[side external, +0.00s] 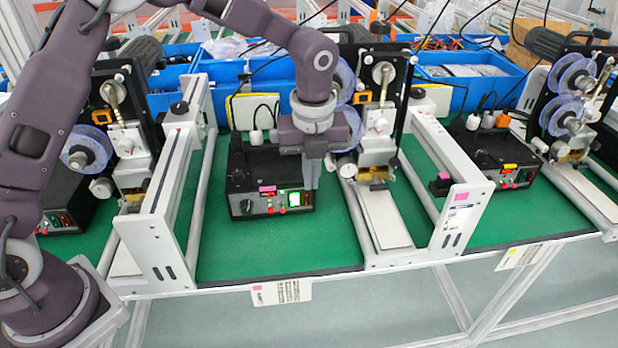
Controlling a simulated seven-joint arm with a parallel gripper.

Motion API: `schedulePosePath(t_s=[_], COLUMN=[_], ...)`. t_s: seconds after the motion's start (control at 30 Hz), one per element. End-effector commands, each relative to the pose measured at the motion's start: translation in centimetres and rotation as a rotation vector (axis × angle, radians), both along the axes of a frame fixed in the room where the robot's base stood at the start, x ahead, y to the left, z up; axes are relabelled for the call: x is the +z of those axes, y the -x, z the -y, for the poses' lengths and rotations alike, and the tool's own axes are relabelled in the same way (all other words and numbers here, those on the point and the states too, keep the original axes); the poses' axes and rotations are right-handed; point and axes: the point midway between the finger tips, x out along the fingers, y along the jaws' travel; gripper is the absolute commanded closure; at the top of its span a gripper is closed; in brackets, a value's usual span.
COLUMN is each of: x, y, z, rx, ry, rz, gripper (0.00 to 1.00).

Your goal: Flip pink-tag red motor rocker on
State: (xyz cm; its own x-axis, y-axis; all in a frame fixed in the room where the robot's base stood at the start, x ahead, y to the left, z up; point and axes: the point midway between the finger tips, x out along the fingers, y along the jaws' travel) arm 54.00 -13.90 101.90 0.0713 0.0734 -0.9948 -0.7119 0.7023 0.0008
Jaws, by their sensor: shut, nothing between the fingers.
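The pink tag (267,188) is on the upper front edge of a black control box (240,184) on the green mat, left of centre. The box front carries a dark knob, a small red display, a bright green lit element (295,199) and small red parts. Which of these is the red motor rocker is too small to tell. My gripper (311,187) is shut and empty, pointing down at the right end of the box front, close beside the green light. Contact with the box cannot be made out, and the gripper covers part of its right end.
A similar box with a yellow tag (510,166) stands at the right; another black box (62,218) is partly behind my arm. Grey rails and machines with clear reels flank the middle box. Blue bins (470,83) stand behind. The green mat (280,248) in front is clear.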

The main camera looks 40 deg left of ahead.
Motion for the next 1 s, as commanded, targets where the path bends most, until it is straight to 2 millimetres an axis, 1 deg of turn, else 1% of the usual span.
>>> schedulePosePath(t_s=[0.03,0.23,0.33,0.47,0.8,0.9,1.0], x=[-0.4,-0.3,-1.0,-3.3,-10.7,-10.6,-10.8], y=[-0.1,0.0,0.0,-0.1,-0.5,-2.0,-2.8], z=[0.0,0.1,0.0,-0.1,-0.6,-2.0,-2.8], rx=[0.005,0.002,0.002,0.001,0.001,0.005,0.005], ry=[0.013,0.011,0.01,0.01,0.009,0.011,0.011], rz=[-0.014,-0.01,-0.013,-0.015,-0.013,-0.009,-0.009], gripper=[1.0,1.0,1.0,1.0,1.0,1.0,1.0])
